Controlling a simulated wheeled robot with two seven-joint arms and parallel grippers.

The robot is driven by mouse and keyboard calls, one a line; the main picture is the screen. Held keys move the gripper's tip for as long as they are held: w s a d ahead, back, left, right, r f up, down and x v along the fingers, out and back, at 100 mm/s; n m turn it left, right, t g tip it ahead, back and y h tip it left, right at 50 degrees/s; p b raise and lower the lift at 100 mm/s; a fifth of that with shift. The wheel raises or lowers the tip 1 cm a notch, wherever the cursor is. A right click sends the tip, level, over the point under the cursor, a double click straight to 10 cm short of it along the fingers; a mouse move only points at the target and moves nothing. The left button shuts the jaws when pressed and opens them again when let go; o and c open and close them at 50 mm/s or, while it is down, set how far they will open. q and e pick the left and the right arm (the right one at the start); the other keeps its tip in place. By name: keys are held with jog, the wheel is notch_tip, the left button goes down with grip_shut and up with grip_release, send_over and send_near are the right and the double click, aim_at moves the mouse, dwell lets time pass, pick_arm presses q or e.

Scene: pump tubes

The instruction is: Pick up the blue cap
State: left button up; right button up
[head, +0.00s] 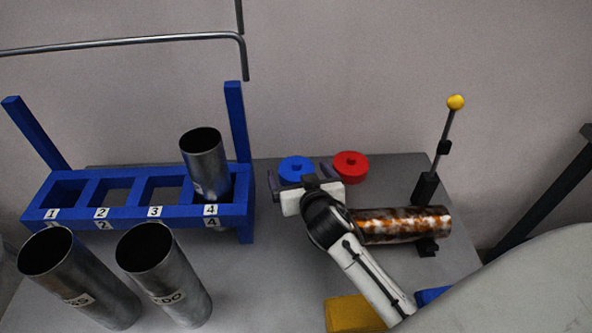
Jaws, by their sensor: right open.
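The blue cap (296,169) is a round disc with a small knob, at the back of the grey table. My right gripper (302,177) is over it from the near side, with one finger to its left and one to its right. The fingers are apart, and the cap shows between them. The near edge of the cap is hidden by the gripper body. I cannot tell whether the fingers touch it. My left gripper is not in view.
A red cap (351,166) lies close to the right finger. A blue rack (140,213) holds a metal tube (206,163) in slot 4. Two tubes stand front left. A rusty tube (405,224) lies right of my arm. A yellow-knobbed lever (440,150) stands behind it.

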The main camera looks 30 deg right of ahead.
aim_at(297, 170)
jog(key=x, duration=0.4)
jog(key=shift+w+d+f, duration=0.1)
jog(key=shift+w+f, duration=0.05)
jog(key=shift+f, duration=0.05)
jog(key=shift+c, duration=0.4)
